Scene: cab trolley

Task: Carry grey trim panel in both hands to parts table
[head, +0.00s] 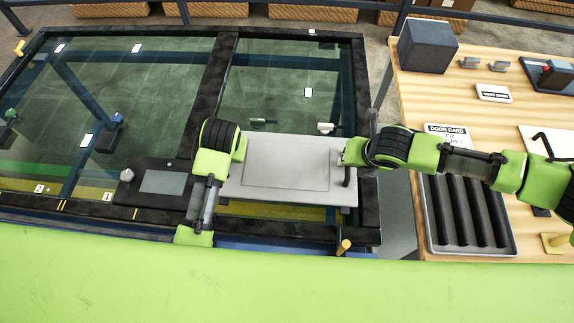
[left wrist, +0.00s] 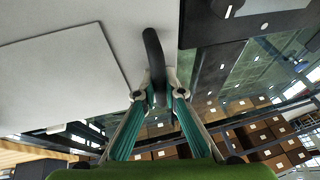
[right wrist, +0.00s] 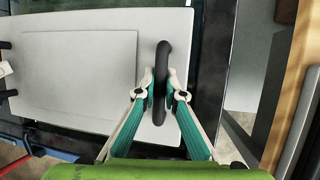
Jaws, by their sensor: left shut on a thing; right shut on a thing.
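The grey trim panel (head: 285,165) lies flat across the right part of the black-framed glass trolley top in the head view; I cannot tell whether it touches the frame. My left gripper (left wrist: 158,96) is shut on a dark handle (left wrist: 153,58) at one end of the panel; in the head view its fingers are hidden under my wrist. My right gripper (right wrist: 159,94) is shut on the dark handle (right wrist: 163,62) at the other end. The parts table (head: 428,98) is the wooden table at the right, apart from the panel.
The table bears a dark box (head: 427,45), small metal parts, a white label and a grooved grey tray (head: 432,228) at its near side. A narrow gap separates trolley frame (head: 366,222) and table. Railings and cardboard boxes (head: 312,13) stand behind.

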